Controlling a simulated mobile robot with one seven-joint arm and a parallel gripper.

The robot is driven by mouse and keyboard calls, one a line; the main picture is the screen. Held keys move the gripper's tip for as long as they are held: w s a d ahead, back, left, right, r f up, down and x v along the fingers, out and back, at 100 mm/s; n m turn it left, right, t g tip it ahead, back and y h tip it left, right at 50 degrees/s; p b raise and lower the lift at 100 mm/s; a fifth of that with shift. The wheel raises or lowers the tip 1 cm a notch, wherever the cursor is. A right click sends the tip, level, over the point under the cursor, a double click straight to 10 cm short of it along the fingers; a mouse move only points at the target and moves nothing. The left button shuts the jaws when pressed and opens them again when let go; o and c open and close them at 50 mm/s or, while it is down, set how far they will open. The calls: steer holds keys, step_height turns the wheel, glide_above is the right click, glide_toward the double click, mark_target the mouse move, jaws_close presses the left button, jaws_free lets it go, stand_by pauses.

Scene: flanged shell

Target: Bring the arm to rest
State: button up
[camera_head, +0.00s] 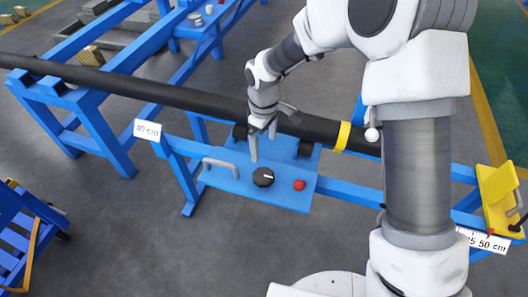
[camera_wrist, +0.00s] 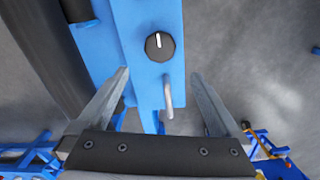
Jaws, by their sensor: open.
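My gripper (camera_head: 263,142) hangs from my arm above the left part of a blue panel (camera_head: 226,184), pointing down. In the wrist view my gripper (camera_wrist: 160,77) has its two fingers wide apart with nothing held between them. A black knob (camera_head: 263,177) with a white mark sits to the right of the handle, and a red button (camera_head: 299,185) is further right.
A long black pipe (camera_head: 190,98) with a yellow band (camera_head: 343,136) runs behind the panel on blue supports. A "40 cm" label (camera_head: 147,130) is on the left of the rail. A yellow block (camera_head: 497,190) stands at the right end. Grey floor (camera_head: 110,225) is open in front.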

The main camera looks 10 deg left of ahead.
steer(key=shift+r, duration=1.05)
steer(key=s+d+r+m+t, duration=0.35)
steer(key=d+r+m, duration=0.35)
steer(key=d+r, duration=0.95)
steer(key=s+d+r+m+t, duration=0.1)
steer(key=s+d+r+m, duration=0.3)
steer(key=s, duration=0.4)
steer(key=s+d+r+m+t, duration=0.1)
steer(key=s+d+r+m, duration=0.25)
steer(key=s+d, duration=0.3)
step_height(320, 180, up, 12)
steer(key=p, duration=1.2)
steer(key=shift+s+a+f+p, duration=0.2)
steer(key=shift+s+f+p, duration=0.05)
steer(key=shift+s+p, duration=0.1)
